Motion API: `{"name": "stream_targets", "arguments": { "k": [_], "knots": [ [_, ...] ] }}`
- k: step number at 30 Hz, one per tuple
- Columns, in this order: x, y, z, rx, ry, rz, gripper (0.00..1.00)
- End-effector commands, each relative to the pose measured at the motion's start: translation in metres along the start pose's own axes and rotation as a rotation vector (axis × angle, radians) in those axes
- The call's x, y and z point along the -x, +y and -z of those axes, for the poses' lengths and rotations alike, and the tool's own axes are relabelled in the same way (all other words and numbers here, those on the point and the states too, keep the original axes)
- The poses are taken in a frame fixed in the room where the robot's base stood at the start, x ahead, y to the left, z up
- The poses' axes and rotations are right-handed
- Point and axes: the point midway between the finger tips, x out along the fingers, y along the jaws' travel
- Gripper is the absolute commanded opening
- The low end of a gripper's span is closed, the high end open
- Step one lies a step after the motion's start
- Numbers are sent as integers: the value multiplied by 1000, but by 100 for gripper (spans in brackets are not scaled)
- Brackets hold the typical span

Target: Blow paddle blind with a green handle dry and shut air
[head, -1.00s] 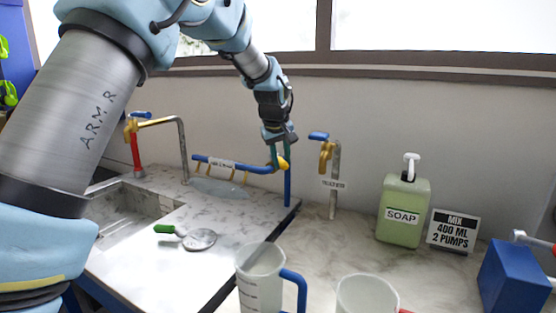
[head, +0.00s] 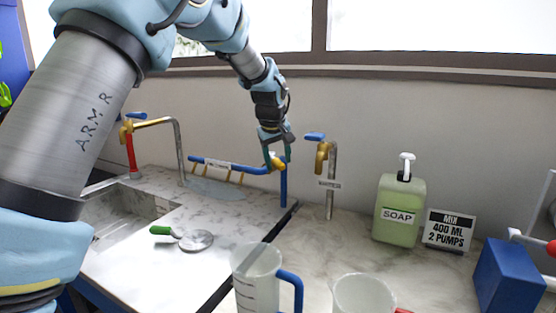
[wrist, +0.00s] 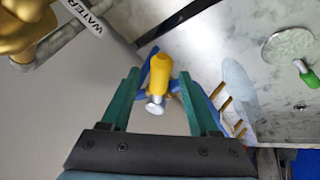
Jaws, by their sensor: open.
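The paddle blind (head: 197,241) is a grey disc with a green handle (head: 161,230). It lies flat on the counter right of the sink; it also shows at the right of the wrist view (wrist: 288,45). The air pipe (head: 225,166) is a blue bar with several brass nozzles and a label. A yellow valve handle (wrist: 160,72) is at its right end. My gripper (wrist: 160,75) is open, its teal fingers on either side of the yellow handle, with gaps showing. Whether the blind is wet cannot be told.
A pale blue patch (head: 212,188) shows under the nozzles. A labelled water tap (head: 323,153) stands right of my gripper. A soap bottle (head: 400,210), a sign (head: 449,231) and two jugs (head: 256,270) (head: 362,294) are on the right counter. The sink (head: 120,217) is left.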

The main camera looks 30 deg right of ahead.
Motion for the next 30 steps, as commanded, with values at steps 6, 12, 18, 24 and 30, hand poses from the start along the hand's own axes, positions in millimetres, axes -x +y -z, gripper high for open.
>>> {"name": "stream_targets", "arguments": {
  "k": [6, 12, 18, 24, 30],
  "knots": [
    [21, 0, 0, 0, 4, -3, 62],
    [61, 0, -1, 0, 3, -4, 62],
    [93, 0, 0, 0, 3, -3, 62],
    [107, 0, 0, 0, 1, -1, 62],
    [108, 0, 0, 0, 0, 0, 62]
  ]
}}
